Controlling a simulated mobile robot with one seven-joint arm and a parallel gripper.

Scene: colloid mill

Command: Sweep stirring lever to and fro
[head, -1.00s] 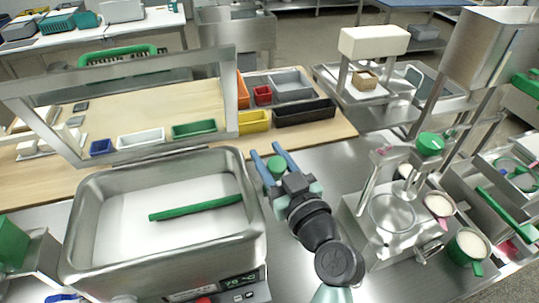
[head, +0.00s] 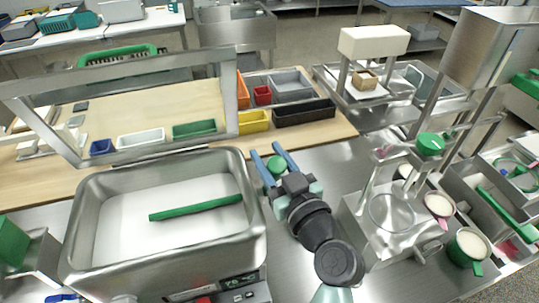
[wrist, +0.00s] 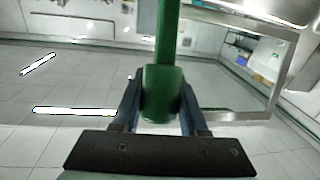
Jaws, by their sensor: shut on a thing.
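A green lever with a rounded end (wrist: 163,95) stands between my fingers in the wrist view, its bar running up and out of the picture. In the head view, a green piece (head: 276,165) shows between the two blue fingers of my gripper (head: 265,148). My gripper is shut on this green lever, just right of the steel basin's right rim. The fingers also show on either side of it in the wrist view (wrist: 162,103). My fingers hide part of the held lever.
The steel basin (head: 85,215) holds white contents. Behind it stand a metal frame (head: 243,75) and small colored bins, one yellow (head: 253,122). A steel mill with a green knob (head: 430,144) stands at right, with white-filled cups (head: 468,243) beside it.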

